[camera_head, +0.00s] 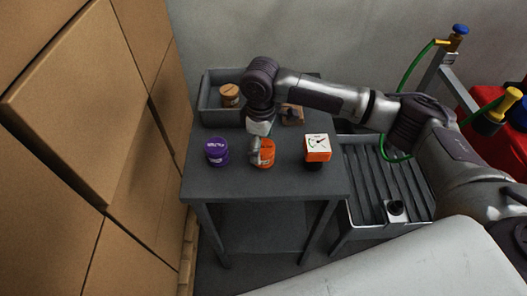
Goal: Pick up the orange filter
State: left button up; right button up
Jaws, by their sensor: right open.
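The orange filter (267,154) is a short round can standing on the grey table, between a purple filter and an orange-and-white gauge box. My right arm reaches in from the right across the table. My right gripper (256,152) points down at the left side of the orange filter, with its fingers partly covering it. It is open, and whether a finger touches the filter I cannot tell. My left gripper is not in view.
The purple filter (217,152) stands left of the orange one and the gauge box (317,148) right. A grey bin (208,104) holding a tan round item (229,95) is behind. Cardboard boxes (90,110) wall off the left. A ribbed tray (365,185) lies right.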

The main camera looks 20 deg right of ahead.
jog(key=f, duration=0.4)
jog(key=shift+s+d, duration=0.1)
jog(key=shift+d, duration=0.2)
jog(key=c, duration=1.2)
